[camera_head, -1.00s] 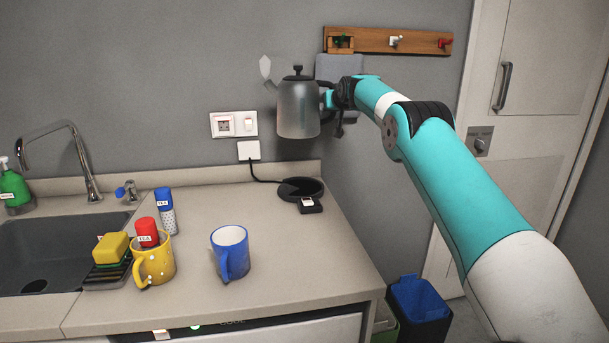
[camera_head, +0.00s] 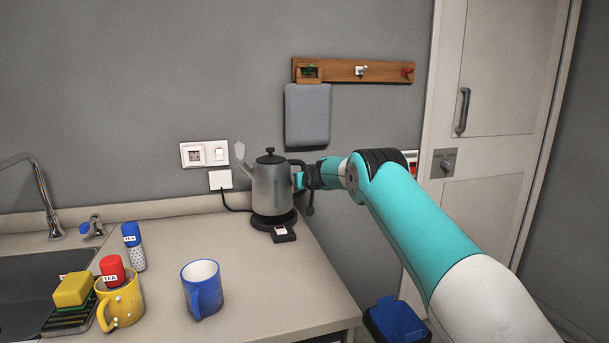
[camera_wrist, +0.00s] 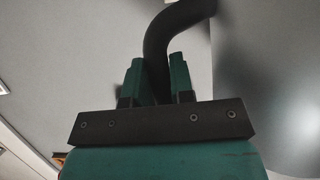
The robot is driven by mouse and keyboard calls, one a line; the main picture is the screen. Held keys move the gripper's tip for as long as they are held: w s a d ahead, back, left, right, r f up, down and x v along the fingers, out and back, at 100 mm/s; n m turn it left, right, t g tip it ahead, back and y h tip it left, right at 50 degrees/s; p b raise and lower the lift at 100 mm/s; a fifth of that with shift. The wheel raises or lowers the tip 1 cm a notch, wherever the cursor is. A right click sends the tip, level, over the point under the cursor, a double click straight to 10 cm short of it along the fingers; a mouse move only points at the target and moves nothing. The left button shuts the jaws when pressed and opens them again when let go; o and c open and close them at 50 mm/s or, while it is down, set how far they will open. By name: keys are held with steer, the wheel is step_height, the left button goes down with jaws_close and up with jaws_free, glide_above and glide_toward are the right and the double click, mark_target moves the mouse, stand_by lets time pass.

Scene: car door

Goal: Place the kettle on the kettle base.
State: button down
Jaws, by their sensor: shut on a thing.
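The grey metal kettle (camera_head: 270,188) is upright with its spout to the left and its black handle to the right. It is over the black round kettle base (camera_head: 272,222) at the back of the counter, low down; I cannot tell whether it touches. My gripper (camera_head: 300,178) comes from the right and is shut on the kettle handle. In the wrist view the dark curved handle (camera_wrist: 158,45) passes between the two green fingers of my gripper (camera_wrist: 158,80). The kettle hides most of the base.
A blue mug (camera_head: 202,290) and a yellow mug (camera_head: 121,300) stand nearer the front left. Wall sockets (camera_head: 204,154) are behind the kettle's left. A hook rail (camera_head: 352,71) with a hanging grey board (camera_head: 308,115) is above. The counter right of the blue mug is clear.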

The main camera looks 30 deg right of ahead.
mark_target(305, 191)
steer(key=shift+f+p, duration=0.3)
steer(key=shift+f, duration=1.3)
steer(key=c, duration=1)
jaws_free()
steer(key=shift+f, duration=0.3)
steer(key=shift+r, duration=0.1)
